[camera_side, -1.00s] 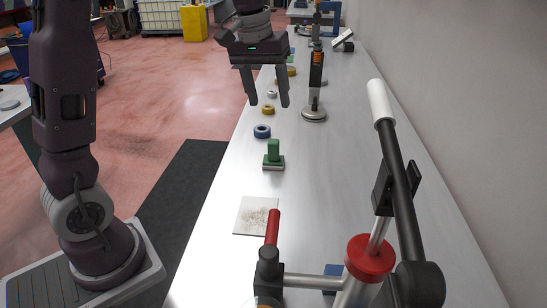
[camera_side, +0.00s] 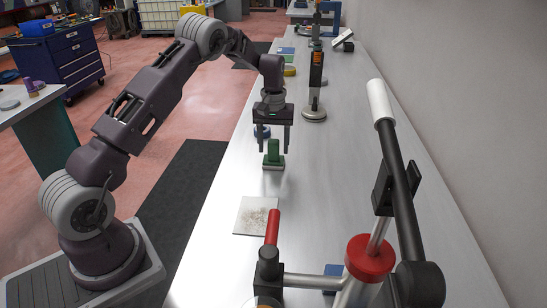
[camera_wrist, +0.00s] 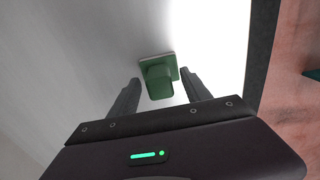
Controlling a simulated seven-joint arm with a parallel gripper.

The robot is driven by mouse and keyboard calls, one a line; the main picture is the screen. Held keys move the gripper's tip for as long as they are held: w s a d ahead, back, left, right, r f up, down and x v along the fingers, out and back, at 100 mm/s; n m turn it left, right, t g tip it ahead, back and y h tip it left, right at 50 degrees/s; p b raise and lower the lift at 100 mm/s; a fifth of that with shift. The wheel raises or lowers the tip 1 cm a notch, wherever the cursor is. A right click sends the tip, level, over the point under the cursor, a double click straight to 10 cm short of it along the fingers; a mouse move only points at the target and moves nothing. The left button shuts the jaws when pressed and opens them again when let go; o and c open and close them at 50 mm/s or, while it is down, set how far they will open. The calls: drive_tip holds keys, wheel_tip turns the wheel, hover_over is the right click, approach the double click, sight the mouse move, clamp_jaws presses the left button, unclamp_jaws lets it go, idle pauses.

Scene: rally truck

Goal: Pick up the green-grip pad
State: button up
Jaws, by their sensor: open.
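The green-grip pad (camera_side: 273,156) stands upright on the metal bench, a green block grip on a flat square base. My gripper (camera_side: 273,153) is open and pointing down, with its fingers on the left and right of the green grip in the side view. In the wrist view the pad (camera_wrist: 158,78) shows between and just beyond the tips of my open gripper (camera_wrist: 160,85). I see no clear contact between fingers and grip. Nothing is held.
A speckled square plate (camera_side: 256,216) lies nearer on the bench. The bench right of the pad is clear.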

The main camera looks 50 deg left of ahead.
drive_tip(key=shift+c, duration=0.5)
clamp_jaws()
wheel_tip(320, 180, up, 10)
drive_tip(key=shift+r, duration=0.1)
drive_tip(key=c, duration=0.5)
unclamp_jaws()
drive_tip(key=shift+c, duration=0.2)
clamp_jaws()
